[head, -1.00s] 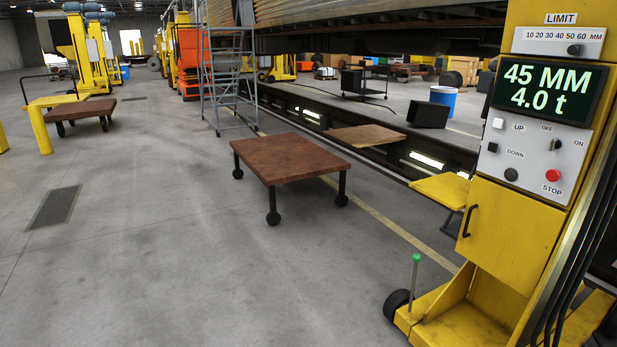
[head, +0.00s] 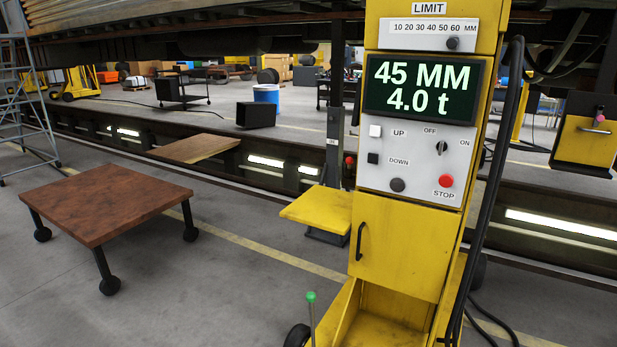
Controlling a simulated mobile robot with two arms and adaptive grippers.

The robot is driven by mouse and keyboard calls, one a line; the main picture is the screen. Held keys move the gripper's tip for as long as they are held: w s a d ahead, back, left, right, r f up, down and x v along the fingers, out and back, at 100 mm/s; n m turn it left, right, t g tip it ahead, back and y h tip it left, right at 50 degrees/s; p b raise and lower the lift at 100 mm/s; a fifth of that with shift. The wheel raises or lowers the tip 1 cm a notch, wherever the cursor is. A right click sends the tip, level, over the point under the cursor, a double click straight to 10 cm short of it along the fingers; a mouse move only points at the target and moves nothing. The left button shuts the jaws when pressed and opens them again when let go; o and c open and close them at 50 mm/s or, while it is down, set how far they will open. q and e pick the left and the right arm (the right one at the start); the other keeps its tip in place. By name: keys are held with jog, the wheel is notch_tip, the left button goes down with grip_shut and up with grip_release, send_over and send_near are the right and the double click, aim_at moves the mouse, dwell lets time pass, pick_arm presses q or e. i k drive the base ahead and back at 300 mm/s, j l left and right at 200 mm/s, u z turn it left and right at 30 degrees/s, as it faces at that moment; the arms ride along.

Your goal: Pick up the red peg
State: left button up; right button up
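I cannot make out for certain which thing is the red peg. A small red round-ended piece (head: 349,160) shows beside the dark upright post, left of the yellow lifting jack (head: 405,235); the jack partly crowds it. A small pink-red piece (head: 600,117) sits on a yellow panel (head: 585,142) at the far right. The jack's control panel (head: 416,165) has a red STOP button (head: 446,181). Neither of my grippers is in view.
A brown wheeled table (head: 105,200) stands at the left. A yellow step (head: 318,208) adjoins the jack. A green-tipped lever (head: 311,297) rises by its base. Black cables (head: 500,150) hang on its right. Floor between table and jack is clear.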

aim_at(349, 161)
jog(key=i+j+z, duration=0.4)
jog(key=j+z, duration=0.15)
jog(key=j, duration=0.2)
jog(key=i+j, duration=0.1)
jog(key=i, duration=0.35)
jog(key=i+j, duration=0.15)
jog(key=i, duration=0.25)
